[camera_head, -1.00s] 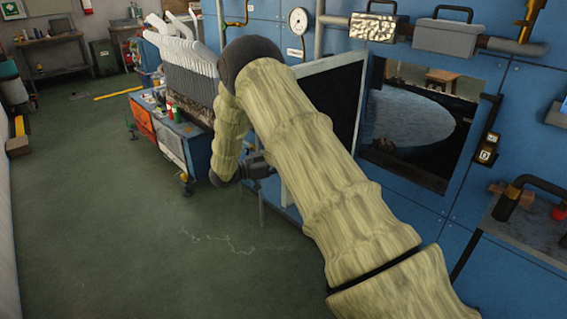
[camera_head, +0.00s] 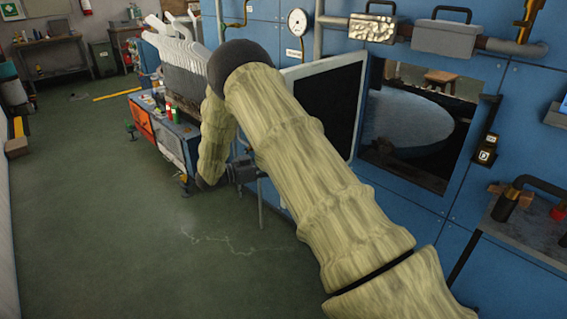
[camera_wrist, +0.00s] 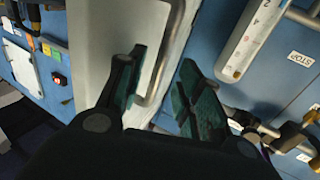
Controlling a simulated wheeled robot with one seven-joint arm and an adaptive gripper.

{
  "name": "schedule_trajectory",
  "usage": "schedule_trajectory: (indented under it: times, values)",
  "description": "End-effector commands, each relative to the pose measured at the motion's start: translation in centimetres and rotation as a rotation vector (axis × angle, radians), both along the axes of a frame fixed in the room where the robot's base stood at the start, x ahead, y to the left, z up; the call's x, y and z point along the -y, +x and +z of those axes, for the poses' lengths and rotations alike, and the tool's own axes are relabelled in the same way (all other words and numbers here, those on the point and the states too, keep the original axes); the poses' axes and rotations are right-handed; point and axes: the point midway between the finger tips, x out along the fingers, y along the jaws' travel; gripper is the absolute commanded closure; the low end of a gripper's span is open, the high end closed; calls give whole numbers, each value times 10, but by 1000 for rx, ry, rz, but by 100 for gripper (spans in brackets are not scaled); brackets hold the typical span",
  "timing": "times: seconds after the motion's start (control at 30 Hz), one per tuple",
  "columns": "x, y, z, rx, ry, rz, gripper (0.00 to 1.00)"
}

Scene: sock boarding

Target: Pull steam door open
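The steam door (camera_head: 352,68), a pale-framed panel with a dark face, stands swung out from the blue wall, beside the open chamber. In the wrist view its pale surface (camera_wrist: 110,25) fills the upper middle, with a grey bar handle (camera_wrist: 178,28) on it. My gripper (camera_wrist: 162,56) is open, one finger on each side of the handle's lower part. A gap shows between the fingers; I cannot tell whether either touches the bar. In the head view my gripper (camera_head: 244,172) is small at the door's left, partly hidden by my arm.
The dark chamber opening (camera_head: 385,152) holds a grey rounded form (camera_head: 408,118). A blue cart (camera_head: 191,128) with several items stands at left, by a rack of pale forms (camera_head: 182,50). A bench (camera_head: 530,222) stands at right. The green floor (camera_head: 120,220) at left is clear.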

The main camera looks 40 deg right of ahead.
Motion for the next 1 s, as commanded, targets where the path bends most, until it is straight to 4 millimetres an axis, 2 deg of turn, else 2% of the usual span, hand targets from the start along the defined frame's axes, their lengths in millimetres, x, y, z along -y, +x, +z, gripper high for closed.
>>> schedule_trajectory:
  times: [0.2, 0.4, 0.6, 1.0]
  values:
    - [-39, 12, -1, 0, 0, 2, 65]
    - [-64, 19, -1, -2, 1, 0, 65]
    - [-74, 22, -1, -1, 0, 0, 65]
    - [-75, 22, -1, -2, 1, 0, 65]
